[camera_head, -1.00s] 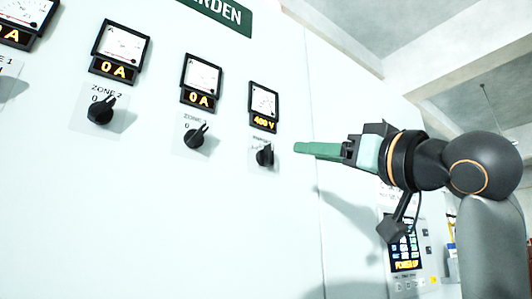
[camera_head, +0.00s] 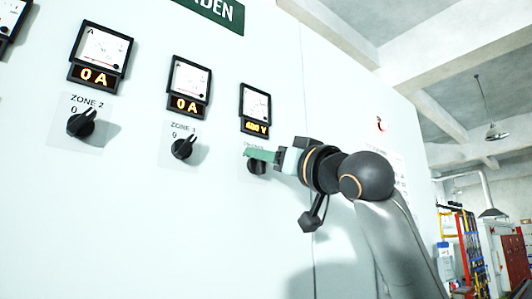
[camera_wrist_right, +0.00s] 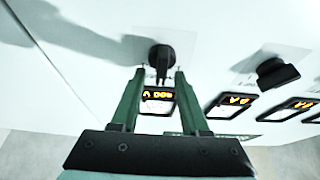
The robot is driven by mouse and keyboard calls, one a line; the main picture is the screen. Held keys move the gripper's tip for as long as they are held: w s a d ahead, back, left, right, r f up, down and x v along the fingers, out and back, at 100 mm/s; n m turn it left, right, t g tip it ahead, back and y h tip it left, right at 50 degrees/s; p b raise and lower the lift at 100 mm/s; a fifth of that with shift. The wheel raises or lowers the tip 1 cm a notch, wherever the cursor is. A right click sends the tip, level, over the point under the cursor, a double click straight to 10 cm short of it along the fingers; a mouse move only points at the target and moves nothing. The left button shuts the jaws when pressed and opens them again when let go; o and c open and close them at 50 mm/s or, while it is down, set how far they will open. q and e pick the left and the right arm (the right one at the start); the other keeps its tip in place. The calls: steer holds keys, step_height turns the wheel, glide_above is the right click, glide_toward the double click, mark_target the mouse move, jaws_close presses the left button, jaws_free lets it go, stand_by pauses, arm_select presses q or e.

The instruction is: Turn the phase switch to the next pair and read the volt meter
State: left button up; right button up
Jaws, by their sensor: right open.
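The phase switch (camera_head: 257,167) is a black rotary knob on the white panel, below the volt meter (camera_head: 255,109). The meter's display reads 400 V in amber in the head view. My right gripper (camera_head: 250,154) is at the knob, its green fingers partly covering it and its label. In the right wrist view, my right gripper (camera_wrist_right: 160,73) is open, with a finger on each side of the knob's pointer. The knob (camera_wrist_right: 161,55) and the meter (camera_wrist_right: 158,102) show there upside down. I cannot tell whether the fingers touch the knob. My left gripper is not in view.
Zone 3 knob (camera_head: 183,148) and Zone 2 knob (camera_head: 81,123) stand out to the left, under ammeters reading 0 A. A green sign (camera_head: 216,12) is above. The panel below the knobs is clear. Red cabinets (camera_head: 511,262) stand far right.

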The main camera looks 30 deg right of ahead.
jaws_close()
steer(key=shift+f, duration=0.1)
stand_by(0.4)
